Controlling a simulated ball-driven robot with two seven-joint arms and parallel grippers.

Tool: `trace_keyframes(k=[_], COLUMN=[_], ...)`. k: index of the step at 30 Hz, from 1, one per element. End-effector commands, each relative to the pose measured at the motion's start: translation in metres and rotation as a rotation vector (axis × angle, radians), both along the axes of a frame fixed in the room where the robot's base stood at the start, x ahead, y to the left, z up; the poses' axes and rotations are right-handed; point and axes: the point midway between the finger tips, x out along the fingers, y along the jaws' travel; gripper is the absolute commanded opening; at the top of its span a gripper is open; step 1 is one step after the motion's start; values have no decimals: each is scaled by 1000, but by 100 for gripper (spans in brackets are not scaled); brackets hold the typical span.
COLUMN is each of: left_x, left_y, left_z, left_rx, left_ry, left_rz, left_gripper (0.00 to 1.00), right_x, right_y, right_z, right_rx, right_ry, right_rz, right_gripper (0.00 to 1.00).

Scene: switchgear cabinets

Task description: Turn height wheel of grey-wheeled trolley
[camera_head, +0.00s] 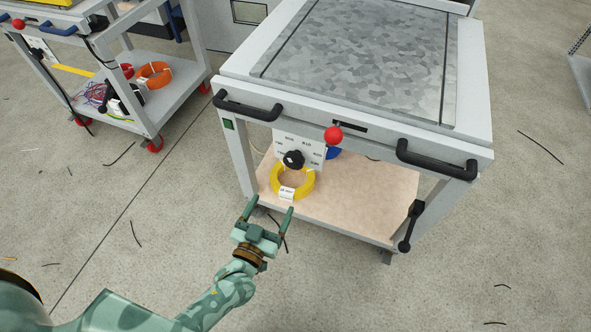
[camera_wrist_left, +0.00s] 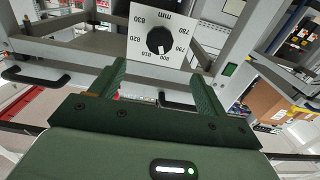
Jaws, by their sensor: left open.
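The trolley (camera_head: 345,123) with a grey speckled top stands in front of me; the one caster I make out below it looks grey. Its height wheel (camera_head: 294,159) is a black knob on a white scale plate (camera_head: 313,153) under the front edge. In the left wrist view the wheel (camera_wrist_left: 160,41) sits ahead, on a plate (camera_wrist_left: 142,51) marked in mm, with its pointer near 800. My left gripper (camera_head: 271,206) is open and empty, below and in front of the wheel, apart from it. My right gripper is out of view.
A yellow coil (camera_head: 273,181) lies on the lower shelf (camera_head: 350,208), near the wheel. Black handles (camera_head: 436,160), a red ball knob (camera_head: 333,135) and a black crank (camera_head: 409,230) stick out from the trolley. Another trolley with red wheels (camera_head: 155,144) stands at left. The front floor is mostly open.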

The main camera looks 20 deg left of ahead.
Motion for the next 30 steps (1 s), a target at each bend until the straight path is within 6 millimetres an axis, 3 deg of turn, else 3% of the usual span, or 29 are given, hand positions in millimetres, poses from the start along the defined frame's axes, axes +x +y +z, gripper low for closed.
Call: trace_keyframes(k=[3,6,15,21,30], left_x=[26,52,120,142,146], left_y=[-1,-2,-4,-5,-5], left_z=[-4,-6,-6,-3,-1], left_rx=[0,-1,1,0,0], left_ry=[2,3,6,6,5], left_rz=[0,1,-1,-1,-1], left_gripper=[75,75,75,75,75], right_x=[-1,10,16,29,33], right_y=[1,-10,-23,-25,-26], right_z=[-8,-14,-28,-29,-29], right_rx=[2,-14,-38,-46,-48], right_ry=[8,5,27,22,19], right_rz=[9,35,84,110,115], right_gripper=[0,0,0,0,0])
